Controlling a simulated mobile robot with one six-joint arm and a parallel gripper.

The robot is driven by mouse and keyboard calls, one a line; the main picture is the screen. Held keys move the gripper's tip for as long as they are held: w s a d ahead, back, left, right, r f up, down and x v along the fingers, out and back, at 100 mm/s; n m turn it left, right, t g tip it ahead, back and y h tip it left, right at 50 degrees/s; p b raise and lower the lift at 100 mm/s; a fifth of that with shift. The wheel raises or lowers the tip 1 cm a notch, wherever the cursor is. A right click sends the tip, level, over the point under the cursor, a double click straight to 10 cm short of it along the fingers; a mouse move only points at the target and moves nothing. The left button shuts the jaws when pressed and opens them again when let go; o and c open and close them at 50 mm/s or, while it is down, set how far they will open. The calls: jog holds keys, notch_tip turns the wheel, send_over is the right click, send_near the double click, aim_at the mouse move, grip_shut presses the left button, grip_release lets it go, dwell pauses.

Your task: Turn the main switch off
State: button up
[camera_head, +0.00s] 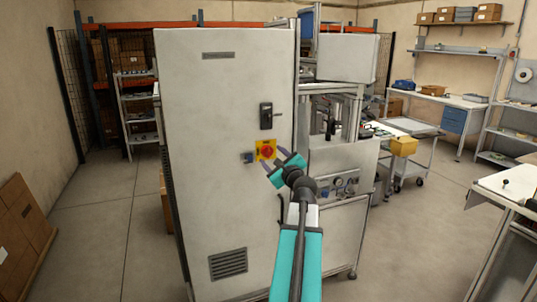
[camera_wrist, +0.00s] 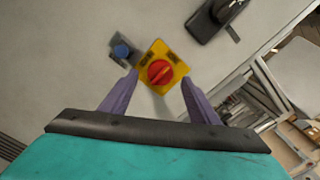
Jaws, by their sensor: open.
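The main switch is a red rotary knob (camera_head: 266,150) on a yellow plate (camera_head: 260,157), mounted on the front of the tall grey cabinet (camera_head: 210,110). In the wrist view the red knob (camera_wrist: 160,72) and its yellow plate (camera_wrist: 177,64) show between and beyond the fingertips. The knob's ridge looks slanted in that picture. My gripper (camera_head: 274,160) is open at the cabinet front, just right of and below the switch. In the wrist view its two purple fingers (camera_wrist: 159,88) stand on either side of the knob. I cannot tell whether they touch it.
A small grey box with a blue button (camera_wrist: 122,51) sits beside the yellow plate. A black door handle (camera_head: 266,116) is above the switch. A machine frame (camera_head: 340,150) stands right of the cabinet. The floor (camera_head: 105,230) at left is mostly clear.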

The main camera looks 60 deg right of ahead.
aim_at(269, 153)
jog(key=shift+p+x, duration=0.35)
jog(key=shift+x, duration=1.35)
jog(key=c, duration=0.9)
jog(key=shift+s+a, duration=0.1)
jog(key=shift+a, duration=0.45)
jog(key=shift+c, duration=0.7)
jog(key=shift+d, duration=0.5)
